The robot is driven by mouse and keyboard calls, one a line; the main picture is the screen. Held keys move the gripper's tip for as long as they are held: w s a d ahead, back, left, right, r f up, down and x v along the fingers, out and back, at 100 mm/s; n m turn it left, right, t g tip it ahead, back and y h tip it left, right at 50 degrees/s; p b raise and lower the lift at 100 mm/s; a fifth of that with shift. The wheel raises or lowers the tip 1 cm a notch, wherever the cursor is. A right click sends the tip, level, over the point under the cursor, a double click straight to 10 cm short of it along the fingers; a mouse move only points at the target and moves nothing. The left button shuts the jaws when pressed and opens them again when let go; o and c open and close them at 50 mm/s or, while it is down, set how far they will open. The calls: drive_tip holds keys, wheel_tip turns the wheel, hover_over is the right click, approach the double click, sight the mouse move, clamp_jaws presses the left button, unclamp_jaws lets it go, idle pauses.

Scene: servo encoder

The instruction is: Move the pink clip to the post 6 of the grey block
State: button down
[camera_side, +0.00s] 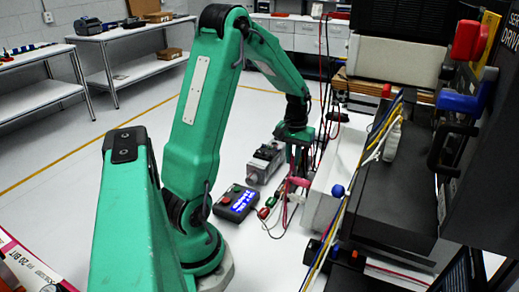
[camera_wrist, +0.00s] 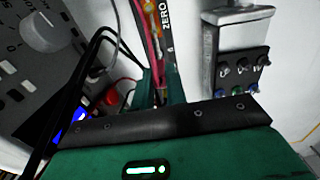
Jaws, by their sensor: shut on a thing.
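The pink clip (camera_side: 298,182) is at the lower end of my gripper (camera_side: 298,168) in the side view, with a pink lead hanging below it. My gripper is shut on it. In the wrist view, the pink clip (camera_wrist: 152,28) shows as a narrow strip beyond the green fingers of my gripper (camera_wrist: 158,88); its jaws are hidden. A pale grey block (camera_side: 322,200) stands just right of the clip in the side view. In the wrist view, a dark strip (camera_wrist: 168,38) marked "ZERO" and "6" lies beside the clip. I cannot tell whether they touch.
A grey motor (camera_side: 264,162) with a dark socket strip (camera_wrist: 246,72) stands close to my gripper. A dark box with a lit blue display (camera_side: 236,203) sits nearer my base. Red and green clips (camera_side: 267,208) lie beside it. Cables and a black cabinet crowd the right.

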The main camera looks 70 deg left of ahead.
sight(292, 167)
drive_tip(key=shift+f, duration=1.7)
drive_tip(key=shift+f, duration=0.2)
idle(0.9)
drive_tip(key=c, duration=1.3)
unclamp_jaws()
drive_tip(key=shift+c, duration=0.2)
drive_tip(key=shift+r, duration=3.5)
drive_tip(key=shift+d+r, duration=0.1)
drive_tip(key=shift+d, duration=0.05)
